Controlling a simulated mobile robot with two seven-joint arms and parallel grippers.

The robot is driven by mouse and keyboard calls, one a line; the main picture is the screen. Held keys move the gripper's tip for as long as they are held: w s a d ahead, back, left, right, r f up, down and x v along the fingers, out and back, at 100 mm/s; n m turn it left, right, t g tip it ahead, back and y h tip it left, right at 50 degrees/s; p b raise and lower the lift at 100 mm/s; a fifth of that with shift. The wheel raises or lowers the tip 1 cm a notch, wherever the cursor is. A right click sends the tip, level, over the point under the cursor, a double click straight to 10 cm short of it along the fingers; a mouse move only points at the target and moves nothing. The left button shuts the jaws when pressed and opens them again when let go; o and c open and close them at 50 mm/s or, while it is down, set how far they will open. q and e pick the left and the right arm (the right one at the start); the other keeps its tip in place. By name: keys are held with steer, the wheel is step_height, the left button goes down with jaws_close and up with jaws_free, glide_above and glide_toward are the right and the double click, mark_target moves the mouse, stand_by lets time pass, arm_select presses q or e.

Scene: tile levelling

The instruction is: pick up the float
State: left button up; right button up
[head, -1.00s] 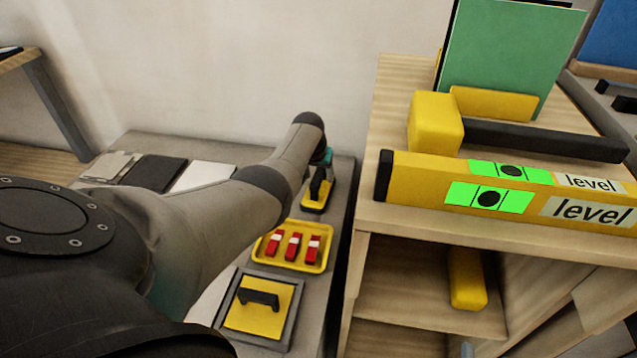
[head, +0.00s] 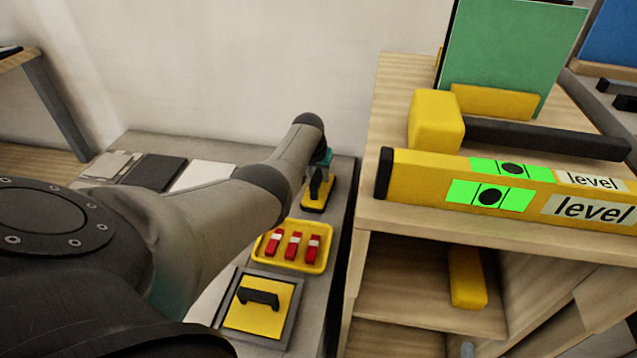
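A small yellow float-like tool with a dark base and black upper part (head: 319,199) lies on the grey bench, below the end of my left arm. My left gripper (head: 321,170) is at this tool, mostly hidden by my forearm. I cannot tell whether its fingers are apart or touch the black part. A second handled piece, a yellow square plate with a black handle (head: 246,318), lies in a grey square frame nearer to me. Which of the two is the float is not certain from this view. My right gripper is not in view.
A yellow tray (head: 263,258) with several red pieces sits between the two handled pieces. Grey, black and white tiles (head: 157,172) lie at the bench's back left. A wooden shelf unit (head: 385,215) with a yellow level (head: 425,175) on top stands close on the right.

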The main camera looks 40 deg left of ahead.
arm_select(q)
jaws_close()
stand_by(0.5)
